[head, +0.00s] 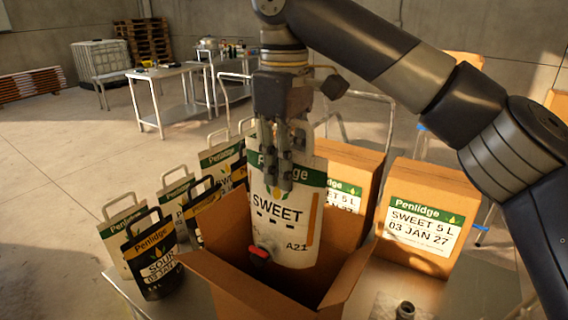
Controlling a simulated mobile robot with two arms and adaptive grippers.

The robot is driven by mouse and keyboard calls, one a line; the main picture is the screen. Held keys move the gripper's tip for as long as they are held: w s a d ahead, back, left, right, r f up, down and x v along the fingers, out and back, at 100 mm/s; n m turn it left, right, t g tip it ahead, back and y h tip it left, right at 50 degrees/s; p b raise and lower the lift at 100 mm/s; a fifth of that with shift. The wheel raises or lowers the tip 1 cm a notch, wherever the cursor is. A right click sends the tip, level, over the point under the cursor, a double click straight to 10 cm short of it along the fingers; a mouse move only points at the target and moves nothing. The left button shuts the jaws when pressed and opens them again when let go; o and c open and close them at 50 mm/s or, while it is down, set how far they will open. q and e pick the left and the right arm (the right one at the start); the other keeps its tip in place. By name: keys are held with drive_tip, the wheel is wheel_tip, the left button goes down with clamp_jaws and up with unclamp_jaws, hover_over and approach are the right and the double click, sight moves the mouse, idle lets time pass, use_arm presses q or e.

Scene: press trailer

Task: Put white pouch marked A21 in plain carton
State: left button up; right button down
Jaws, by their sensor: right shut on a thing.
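The white pouch marked A21 (283,235) has a green Penlidge band, the word SWEET and a red tap low on its front. My right gripper (283,165) comes down from above and is shut on the pouch's upper part. The pouch hangs upright over the open plain carton (241,285). Its lower end is between the raised flaps; whether it touches the carton's bottom is hidden. My left gripper is not in view.
Several black and white pouches, one a black SOUR pouch (152,257), stand left of the carton. Labelled SWEET cartons (428,215) stand behind and to the right. A small dark fitting (405,310) is at the front right. Steel tables (170,75) stand farther back.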

sight(285, 211)
drive_tip(key=f, duration=0.9)
drive_tip(key=shift+w+f, duration=0.15)
drive_tip(key=shift+w, duration=0.15)
drive_tip(key=shift+f+p, duration=1.15)
drive_tip(key=shift+f, duration=6.35)
drive_tip(key=shift+f+p, duration=0.3)
drive_tip(key=shift+f, duration=0.3)
drive_tip(key=c, duration=1.8)
unclamp_jaws()
drive_tip(key=shift+s+f, duration=0.1)
drive_tip(key=shift+f, duration=0.05)
drive_tip(key=shift+o, duration=0.4)
drive_tip(key=shift+s, duration=0.1)
